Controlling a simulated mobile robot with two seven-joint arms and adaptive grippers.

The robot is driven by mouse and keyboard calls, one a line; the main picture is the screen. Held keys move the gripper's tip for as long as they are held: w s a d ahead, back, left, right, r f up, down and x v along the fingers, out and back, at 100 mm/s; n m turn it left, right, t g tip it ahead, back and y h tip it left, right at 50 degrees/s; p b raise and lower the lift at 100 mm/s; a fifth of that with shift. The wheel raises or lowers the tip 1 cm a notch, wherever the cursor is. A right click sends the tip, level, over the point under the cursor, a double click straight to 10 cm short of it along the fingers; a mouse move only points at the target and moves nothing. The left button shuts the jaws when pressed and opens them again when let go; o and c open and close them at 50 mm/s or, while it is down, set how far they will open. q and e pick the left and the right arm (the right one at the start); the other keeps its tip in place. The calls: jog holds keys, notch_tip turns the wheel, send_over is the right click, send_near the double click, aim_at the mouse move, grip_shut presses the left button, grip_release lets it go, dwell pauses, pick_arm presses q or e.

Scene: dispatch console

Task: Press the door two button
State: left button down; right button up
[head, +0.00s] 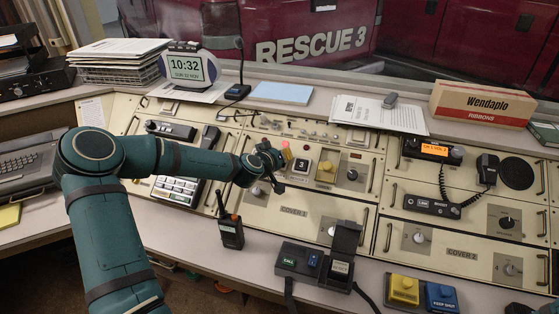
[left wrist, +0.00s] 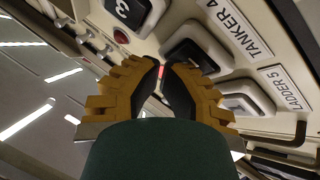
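My left gripper (head: 276,168) hangs over the upper middle of the console. In the left wrist view its fingers (left wrist: 164,78) are together with only a thin gap and nothing held between them. No label reading door two is legible. In the head view, just right of the gripper, are a button block marked 3 (head: 301,165) and a yellow button (head: 326,172). My right gripper is out of view.
A handheld radio (head: 231,232) stands at the front edge. A yellow box (head: 404,289) and a blue KEEP SHUT box (head: 441,297) sit front right.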

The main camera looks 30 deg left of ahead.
pick_arm(q)
jog(key=shift+s+d+r, duration=0.1)
jog(key=shift+s+r, duration=0.3)
jog(key=shift+r, duration=0.15)
jog(key=s+r+p, duration=0.1)
jog(key=r+p, duration=0.1)
jog(key=r, duration=0.1)
jog(key=s+r+p, duration=0.1)
jog(key=shift+s+d+r, duration=0.15)
jog(key=shift+s+d, duration=0.15)
dwell(0.3)
dwell(0.7)
